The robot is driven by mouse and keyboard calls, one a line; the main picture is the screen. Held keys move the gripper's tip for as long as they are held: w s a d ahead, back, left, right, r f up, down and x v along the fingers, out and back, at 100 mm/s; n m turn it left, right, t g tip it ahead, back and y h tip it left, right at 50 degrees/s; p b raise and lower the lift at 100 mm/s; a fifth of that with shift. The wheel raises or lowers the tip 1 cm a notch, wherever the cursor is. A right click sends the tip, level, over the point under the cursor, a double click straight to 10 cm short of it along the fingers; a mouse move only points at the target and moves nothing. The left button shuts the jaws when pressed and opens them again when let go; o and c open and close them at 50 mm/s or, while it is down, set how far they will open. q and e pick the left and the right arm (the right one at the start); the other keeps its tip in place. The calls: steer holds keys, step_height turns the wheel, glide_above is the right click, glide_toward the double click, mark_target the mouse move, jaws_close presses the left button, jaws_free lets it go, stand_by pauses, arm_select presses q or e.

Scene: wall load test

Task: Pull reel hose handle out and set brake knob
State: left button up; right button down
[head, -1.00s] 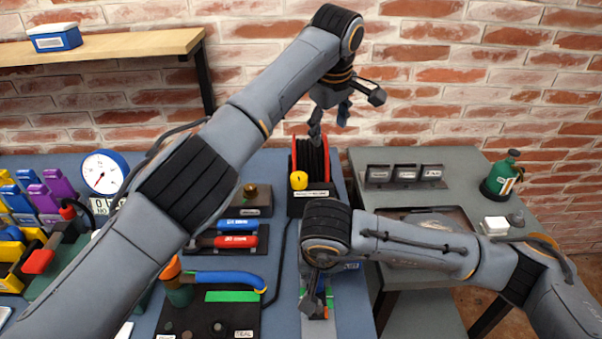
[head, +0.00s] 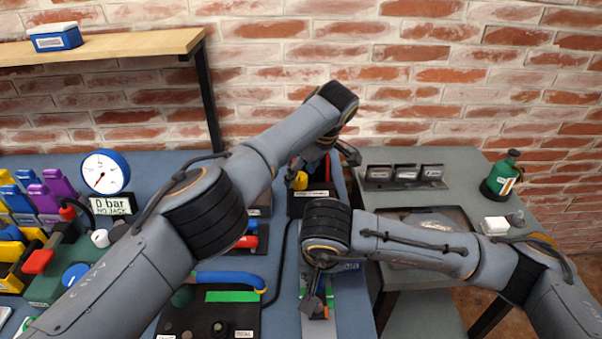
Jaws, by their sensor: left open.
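The reel (head: 312,203) is a black unit with red side parts and a pale label, standing on the blue bench near its right edge. A yellow knob (head: 299,181) shows at its front left. My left gripper (head: 322,167) is open at the top of the reel, and my arm hides much of the reel. I cannot tell whether the fingers touch it. No hose handle can be made out. My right gripper (head: 318,298) points down over a grey strip with green and orange parts, in front of the reel; its fingers are too hidden to read.
A blue-handled tool (head: 230,278) lies on a black board. A grey side table (head: 465,172) holds a green canister (head: 502,178). A wooden shelf (head: 120,47) is upper left.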

arm_select(q)
steer(key=shift+w+a+f, duration=0.1)
steer(key=shift+w+f, duration=0.05)
steer(key=shift+f, duration=0.3)
steer(key=shift+c, duration=0.2)
steer(key=c, duration=1.1)
